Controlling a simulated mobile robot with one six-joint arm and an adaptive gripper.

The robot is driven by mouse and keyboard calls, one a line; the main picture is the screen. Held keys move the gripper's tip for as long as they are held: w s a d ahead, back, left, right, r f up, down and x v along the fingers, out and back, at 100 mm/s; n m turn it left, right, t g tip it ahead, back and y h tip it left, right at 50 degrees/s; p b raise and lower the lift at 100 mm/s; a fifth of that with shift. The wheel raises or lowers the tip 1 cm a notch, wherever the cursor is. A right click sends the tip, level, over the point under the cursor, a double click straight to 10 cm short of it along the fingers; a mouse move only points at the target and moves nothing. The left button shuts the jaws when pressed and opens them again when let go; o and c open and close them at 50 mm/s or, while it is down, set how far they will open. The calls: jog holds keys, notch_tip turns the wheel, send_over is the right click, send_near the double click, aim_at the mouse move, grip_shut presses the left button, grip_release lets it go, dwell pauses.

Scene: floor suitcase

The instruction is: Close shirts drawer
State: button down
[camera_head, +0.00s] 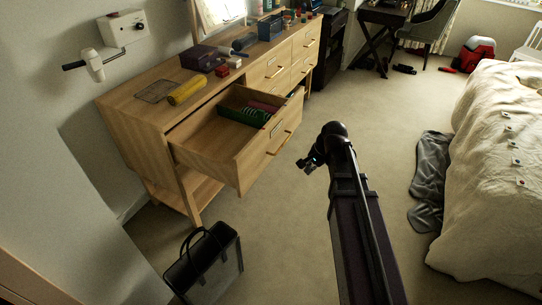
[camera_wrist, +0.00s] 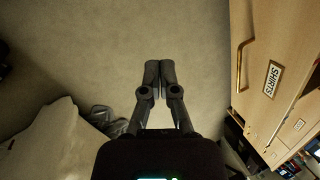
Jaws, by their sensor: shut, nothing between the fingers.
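The shirts drawer (camera_head: 222,152) is pulled well out of the wooden dresser in the head view. Green and pink folded clothes (camera_head: 245,115) lie inside it. Its front, with a "SHIRTS" label (camera_wrist: 273,78) and a bar handle (camera_wrist: 243,66), fills the right side of the wrist view. My gripper (camera_head: 306,164) is to the right of the drawer front in the head view, apart from it. In the wrist view my gripper (camera_wrist: 159,68) has its fingers together and empty, over carpet, with the drawer front to their right.
The wooden dresser (camera_head: 128,108) carries a yellow roll (camera_head: 187,91) and several boxes. A black bag (camera_head: 205,264) stands on the floor near the dresser's near end. A bed (camera_head: 495,190) and a dark cloth (camera_head: 430,180) are at right. Carpet between dresser and bed is mostly clear.

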aim_at(266, 151)
jog(key=w+a+f+m+t+y+b, duration=0.1)
jog(key=w+f+m+y+b, duration=0.1)
jog(key=w+m+b, duration=0.2)
jog(key=w+a+f+m+t+y+b, duration=0.1)
jog(key=w+a+f+m+y+b, duration=0.1)
jog(key=w+m, duration=0.8)
jog(key=w+f+b, duration=0.1)
jog(key=w+b, duration=0.1)
jog(key=w, duration=0.2)
jog(key=shift+f+t+b, duration=0.15)
jog(key=shift+t+b, duration=0.2)
jog(key=shift+t, duration=0.05)
jog(key=shift+w+a, duration=0.1)
jog(key=shift+a, duration=0.05)
jog(key=b+x, duration=0.7)
jog(key=x, duration=0.3)
jog(key=shift+a+f, duration=0.1)
jog(key=a, duration=0.1)
jog(key=w+a, duration=0.1)
jog(key=shift+w+a+r, duration=0.2)
jog(key=shift+a, duration=0.1)
jog(key=shift+w+a, duration=0.25)
jog(key=shift+a, duration=0.25)
jog(key=shift+w, duration=0.2)
